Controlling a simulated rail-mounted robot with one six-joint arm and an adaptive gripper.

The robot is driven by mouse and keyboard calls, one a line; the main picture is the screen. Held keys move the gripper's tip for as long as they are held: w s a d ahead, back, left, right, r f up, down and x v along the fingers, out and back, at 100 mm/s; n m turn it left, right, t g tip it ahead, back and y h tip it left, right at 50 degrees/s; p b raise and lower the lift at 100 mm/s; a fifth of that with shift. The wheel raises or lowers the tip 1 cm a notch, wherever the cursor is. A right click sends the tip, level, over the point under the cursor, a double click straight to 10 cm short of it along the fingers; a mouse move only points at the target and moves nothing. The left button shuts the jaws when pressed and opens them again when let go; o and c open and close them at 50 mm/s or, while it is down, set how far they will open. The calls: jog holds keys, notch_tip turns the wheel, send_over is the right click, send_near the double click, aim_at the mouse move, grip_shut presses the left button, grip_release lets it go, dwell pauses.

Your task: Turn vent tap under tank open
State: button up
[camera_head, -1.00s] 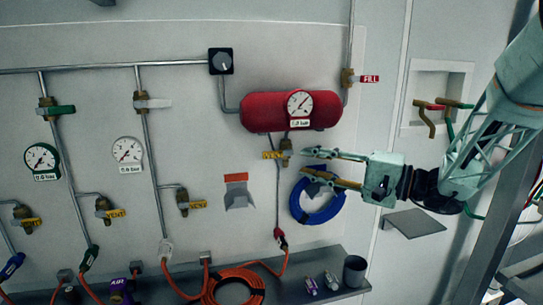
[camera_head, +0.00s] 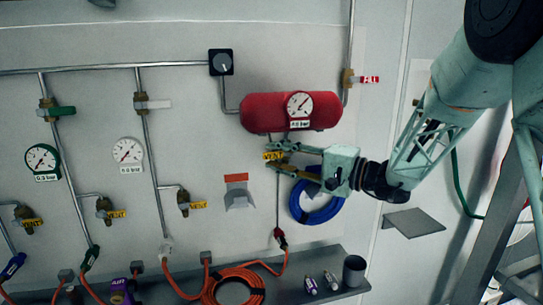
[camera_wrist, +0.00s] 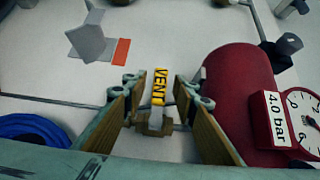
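The red tank (camera_head: 270,112) is mounted on the wall panel, and its gauge (camera_head: 300,104) faces out. The vent tap under it has a yellow handle marked VENT (camera_head: 273,156); in the wrist view this handle (camera_wrist: 159,88) lies between my two fingers, pointing away from the brass body (camera_wrist: 154,126). My gripper (camera_head: 274,156) is at the tap from the right. In the wrist view my gripper (camera_wrist: 158,92) is open, with a finger on each side of the tap and visible gaps to the handle. The fingers partly hide the tap in the head view.
A blue coiled hose (camera_head: 316,203) hangs just below my gripper. A grey hook with an orange label (camera_head: 237,191) is to the left. Other vent taps (camera_head: 184,202) are further left. A shelf (camera_head: 325,273) with an orange hose runs below. The fill tap (camera_head: 348,79) is up right.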

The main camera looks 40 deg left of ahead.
jog(key=shift+a, duration=0.8)
grip_shut()
